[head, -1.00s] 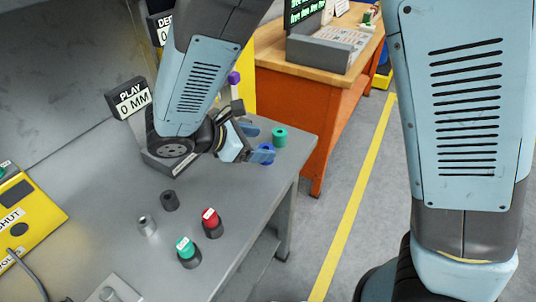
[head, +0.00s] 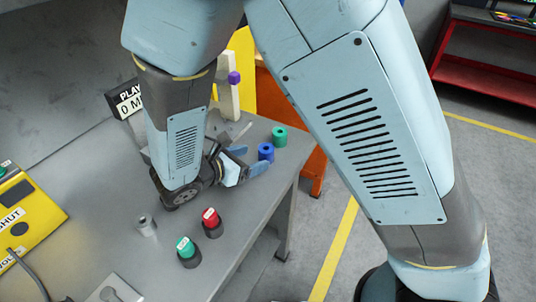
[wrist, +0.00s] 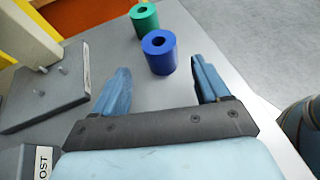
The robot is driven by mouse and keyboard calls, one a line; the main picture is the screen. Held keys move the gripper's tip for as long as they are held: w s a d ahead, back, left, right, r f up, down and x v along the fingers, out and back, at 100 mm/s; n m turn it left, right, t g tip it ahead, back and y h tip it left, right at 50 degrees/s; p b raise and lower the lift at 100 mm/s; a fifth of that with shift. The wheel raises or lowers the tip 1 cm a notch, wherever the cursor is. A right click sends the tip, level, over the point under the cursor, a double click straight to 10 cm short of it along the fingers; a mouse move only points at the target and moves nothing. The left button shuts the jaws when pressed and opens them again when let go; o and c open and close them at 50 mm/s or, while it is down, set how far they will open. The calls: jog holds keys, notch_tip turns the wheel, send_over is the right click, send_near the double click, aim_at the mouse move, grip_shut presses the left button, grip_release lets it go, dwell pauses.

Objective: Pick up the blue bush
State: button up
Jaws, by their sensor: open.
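The blue bush (head: 266,152) is a short upright cylinder with a hole in its top, standing on the grey bench near its right end. In the wrist view the blue bush (wrist: 159,53) stands just ahead of the fingertips, roughly between their lines and a little left of centre. My gripper (head: 248,160) is low over the bench with its fingers spread, pointing toward the bush. It also shows in the wrist view (wrist: 160,75), open and empty. I cannot tell whether a finger touches the bush.
A green bush (head: 280,137) stands just beyond the blue one and also shows in the wrist view (wrist: 144,20). A grey plate with pegs (wrist: 45,95) lies left of the fingers. Red (head: 211,222) and green (head: 187,250) buttons and a metal bush (head: 146,225) stand nearer. The bench edge is close on the right.

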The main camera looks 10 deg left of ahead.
aim_at(261, 155)
jog(key=shift+x, duration=2.9)
jog(key=shift+s+d+r, duration=0.1)
jog(key=shift+d+r, duration=0.05)
jog(key=shift+d, duration=0.05)
jog(key=c, duration=1.1)
